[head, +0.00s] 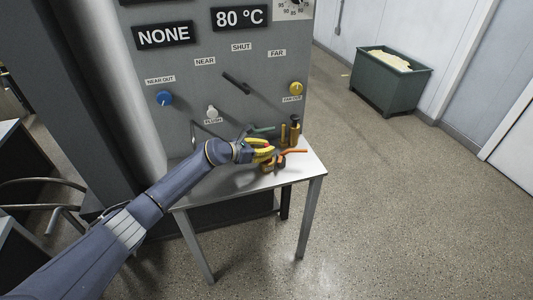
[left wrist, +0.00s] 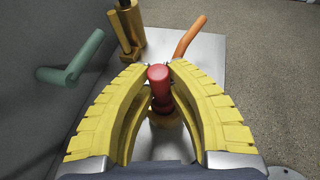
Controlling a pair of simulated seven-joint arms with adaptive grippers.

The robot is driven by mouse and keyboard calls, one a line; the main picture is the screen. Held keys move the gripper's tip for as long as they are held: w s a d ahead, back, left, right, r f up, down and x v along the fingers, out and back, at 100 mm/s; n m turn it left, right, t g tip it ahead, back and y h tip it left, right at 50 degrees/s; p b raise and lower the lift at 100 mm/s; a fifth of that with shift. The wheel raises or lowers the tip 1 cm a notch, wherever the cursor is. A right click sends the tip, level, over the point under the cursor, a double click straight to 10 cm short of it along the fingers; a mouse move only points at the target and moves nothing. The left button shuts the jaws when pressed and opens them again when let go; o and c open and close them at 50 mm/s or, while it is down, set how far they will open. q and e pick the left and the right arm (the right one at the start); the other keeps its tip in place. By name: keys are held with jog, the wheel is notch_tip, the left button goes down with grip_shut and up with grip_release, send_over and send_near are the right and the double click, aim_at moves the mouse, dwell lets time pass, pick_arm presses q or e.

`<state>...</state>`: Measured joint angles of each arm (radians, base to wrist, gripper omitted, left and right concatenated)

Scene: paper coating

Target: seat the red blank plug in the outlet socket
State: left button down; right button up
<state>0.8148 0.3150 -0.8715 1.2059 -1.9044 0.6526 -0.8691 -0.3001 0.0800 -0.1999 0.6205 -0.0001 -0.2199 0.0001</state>
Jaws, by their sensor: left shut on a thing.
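My left gripper (head: 263,150) is over the small metal table, its yellow fingers closed around the red blank plug (left wrist: 159,88). The plug is a short red cylinder with a rounded top, seen from above between the fingertips in the left wrist view. Just below it is a round brass-yellow piece (left wrist: 168,120), which looks like the outlet socket. I cannot tell whether the plug is inside it, touching it or above it. The fingers hide its sides. My right gripper is not in view.
The light table (head: 305,172) stands against a grey panel (head: 180,70) with knobs and labels. Beside the gripper are an orange handle (left wrist: 190,36), a green handle (left wrist: 72,62) and upright brass cylinders (left wrist: 130,30). A green bin (head: 390,85) stands far right on open floor.

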pick_arm(q)
jog(key=shift+f, duration=0.85)
jog(key=shift+f, duration=0.2)
jog(key=c, duration=1.3)
grip_release()
jog(key=shift+c, duration=0.2)
jog(key=shift+r, duration=0.15)
jog(key=v, duration=1.2)
jog(key=shift+s, duration=0.1)
